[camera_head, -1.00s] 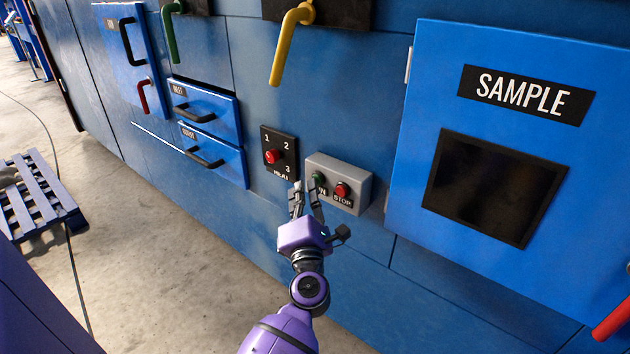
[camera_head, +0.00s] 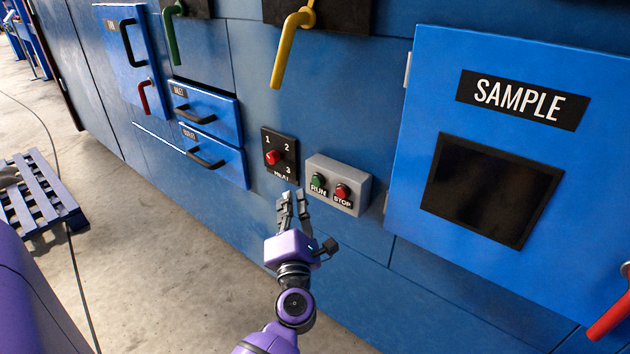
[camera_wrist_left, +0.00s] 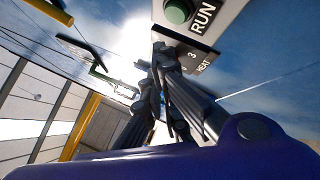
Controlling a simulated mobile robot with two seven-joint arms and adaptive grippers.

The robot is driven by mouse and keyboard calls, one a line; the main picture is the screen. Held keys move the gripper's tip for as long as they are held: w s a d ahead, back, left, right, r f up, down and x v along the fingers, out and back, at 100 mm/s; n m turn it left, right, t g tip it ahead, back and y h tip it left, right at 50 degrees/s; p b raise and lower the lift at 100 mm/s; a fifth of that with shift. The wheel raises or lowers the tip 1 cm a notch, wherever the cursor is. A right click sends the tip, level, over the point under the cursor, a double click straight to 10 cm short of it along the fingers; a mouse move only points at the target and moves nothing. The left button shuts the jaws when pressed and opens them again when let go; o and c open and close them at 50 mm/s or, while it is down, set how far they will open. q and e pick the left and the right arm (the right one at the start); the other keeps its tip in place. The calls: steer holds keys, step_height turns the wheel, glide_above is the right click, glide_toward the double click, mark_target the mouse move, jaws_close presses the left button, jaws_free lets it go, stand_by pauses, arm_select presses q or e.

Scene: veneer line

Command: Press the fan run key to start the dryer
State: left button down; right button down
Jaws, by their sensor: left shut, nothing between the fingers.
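The green RUN key (camera_head: 318,181) sits on a grey box (camera_head: 350,172) on the blue panel, left of the red STOP key (camera_head: 341,191). The RUN label under it is readable. In the wrist view the green key (camera_wrist_left: 177,11) is at the top edge, partly cut off. My left gripper (camera_head: 292,196) is shut and empty, below and left of the RUN key, apart from it in the picture. Its fingers (camera_wrist_left: 163,75) also show in the wrist view. I cannot tell from the picture whether the key is pushed in. My right gripper is not in view.
A black HEAT selector plate (camera_head: 279,143) with a red knob is just left of the box. A yellow lever (camera_head: 290,50) hangs above. The SAMPLE door (camera_head: 420,130) is to the right, drawers (camera_head: 215,155) to the left.

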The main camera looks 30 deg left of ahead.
arm_select(q)
steer(key=shift+s+a, duration=0.1)
steer(key=shift+s, duration=1.15)
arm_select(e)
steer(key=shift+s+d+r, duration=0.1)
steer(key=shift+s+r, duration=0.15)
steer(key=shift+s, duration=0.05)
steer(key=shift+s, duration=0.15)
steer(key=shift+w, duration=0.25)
